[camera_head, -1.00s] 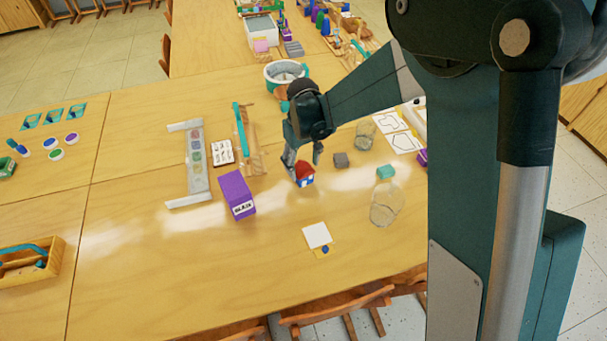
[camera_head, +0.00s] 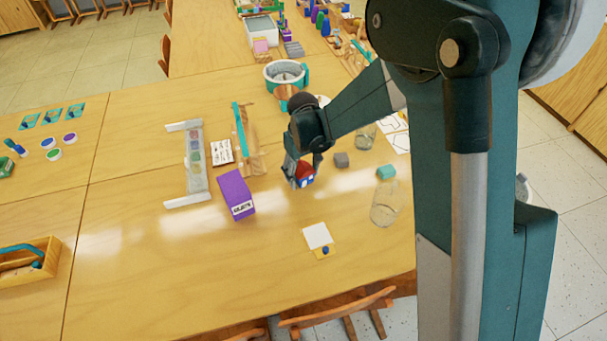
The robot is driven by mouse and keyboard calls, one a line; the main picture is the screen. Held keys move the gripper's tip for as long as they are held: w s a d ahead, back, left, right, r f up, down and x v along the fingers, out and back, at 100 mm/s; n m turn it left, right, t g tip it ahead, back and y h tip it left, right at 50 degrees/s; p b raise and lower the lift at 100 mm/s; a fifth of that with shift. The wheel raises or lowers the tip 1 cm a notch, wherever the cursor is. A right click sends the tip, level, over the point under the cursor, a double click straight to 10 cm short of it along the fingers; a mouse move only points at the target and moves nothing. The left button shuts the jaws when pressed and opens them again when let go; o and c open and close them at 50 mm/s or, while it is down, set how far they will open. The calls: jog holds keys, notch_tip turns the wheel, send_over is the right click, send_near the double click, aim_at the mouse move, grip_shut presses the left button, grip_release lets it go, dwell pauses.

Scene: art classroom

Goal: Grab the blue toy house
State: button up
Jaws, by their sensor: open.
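The blue toy house (camera_head: 306,181) has a red roof and blue walls with white details. It stands on the wooden table, right of the purple box. My gripper (camera_head: 301,178) is low over the house and points down. Its fingers are open, one on the left side of the house and one by its right side. They partly hide the roof. I cannot tell whether the fingers touch the house.
A purple box (camera_head: 235,192) stands left of the house. A grey block (camera_head: 341,160) and a clear jar with a teal lid (camera_head: 386,173) are to the right. A white card (camera_head: 317,235) lies in front. The table between is clear.

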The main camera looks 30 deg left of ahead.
aim_at(303, 164)
dwell(0.3)
jog(key=c, duration=0.8)
jog(key=shift+r+p, duration=1.1)
jog(key=shift+r, duration=3.95)
